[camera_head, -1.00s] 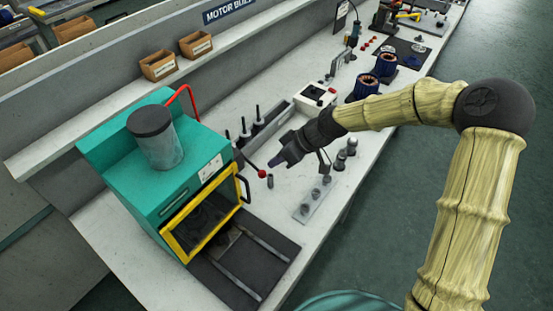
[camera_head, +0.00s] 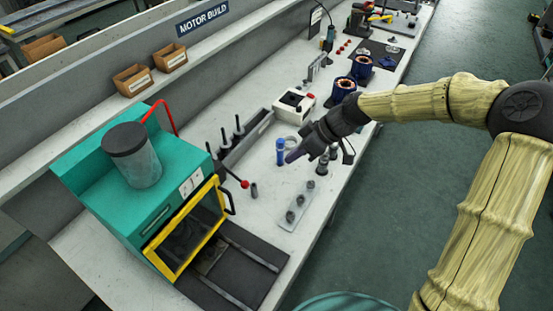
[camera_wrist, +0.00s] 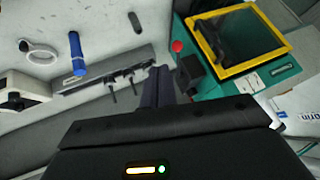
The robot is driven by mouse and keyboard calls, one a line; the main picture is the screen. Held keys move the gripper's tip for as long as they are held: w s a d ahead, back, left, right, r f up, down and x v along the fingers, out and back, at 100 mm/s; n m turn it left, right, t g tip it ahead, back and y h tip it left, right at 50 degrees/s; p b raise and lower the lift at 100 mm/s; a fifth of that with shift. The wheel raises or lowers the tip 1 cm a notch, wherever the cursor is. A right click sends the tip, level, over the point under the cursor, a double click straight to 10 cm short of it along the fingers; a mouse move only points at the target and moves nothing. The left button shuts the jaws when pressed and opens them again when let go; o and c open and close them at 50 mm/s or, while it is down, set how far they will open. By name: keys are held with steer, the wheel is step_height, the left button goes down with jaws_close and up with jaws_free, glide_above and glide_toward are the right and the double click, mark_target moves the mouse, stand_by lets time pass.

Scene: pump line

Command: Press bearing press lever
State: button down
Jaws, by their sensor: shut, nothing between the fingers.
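The teal press (camera_head: 105,185) stands on the bench at the left, with a yellow-framed window door (camera_head: 190,238) at its front. A dark lever rod with a red ball knob (camera_head: 244,184) sticks out at its right side. The knob also shows in the wrist view (camera_wrist: 177,46), beside the press. My gripper (camera_head: 291,157) is above the bench, to the right of the knob and apart from it. Its fingers (camera_wrist: 157,84) are closed together and empty.
A rack with dark upright pegs (camera_head: 240,130) stands behind the knob. A small dark cylinder (camera_head: 254,190) is close to the knob. A grey strip with several round parts (camera_head: 297,207) lies in front. A white box (camera_head: 295,103) and blue-sided motor parts (camera_head: 342,90) are farther back.

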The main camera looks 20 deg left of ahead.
steer(key=shift+w+d+r, duration=0.1)
steer(key=shift+d+r, duration=0.2)
steer(key=shift+d, duration=0.3)
steer(key=shift+d+r, duration=0.25)
steer(key=shift+d, duration=0.35)
steer(key=shift+a, duration=0.1)
